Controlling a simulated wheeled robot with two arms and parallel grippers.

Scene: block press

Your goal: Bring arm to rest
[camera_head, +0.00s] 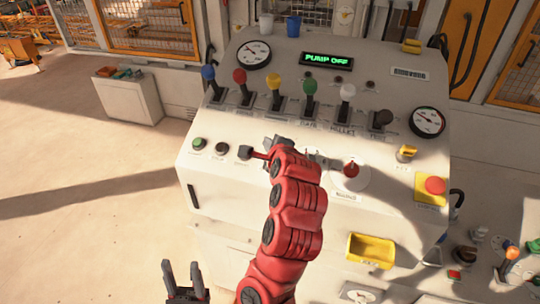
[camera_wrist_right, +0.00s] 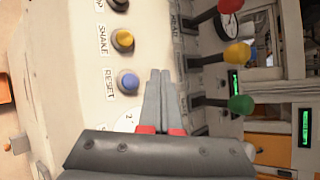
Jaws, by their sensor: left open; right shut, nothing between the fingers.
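My red right arm reaches up from the bottom over the sloped control panel (camera_head: 225,125) in the head view. My right gripper (camera_wrist_right: 160,74) is shut and empty, its two grey fingers pressed together in the right wrist view. It is over the panel, close to the blue button marked RESET (camera_wrist_right: 129,82); I cannot tell whether it touches the panel. In the head view the arm mostly hides this gripper. My left gripper (camera_head: 182,267) shows at the bottom edge, its two dark fingers apart and empty, in front of the panel.
A row of levers with coloured knobs, including a green one (camera_head: 310,87), stands above my right gripper. A red knob (camera_head: 351,170), a red stop button (camera_head: 434,186) and a yellow bin (camera_head: 370,250) are to the right. The floor at left is open.

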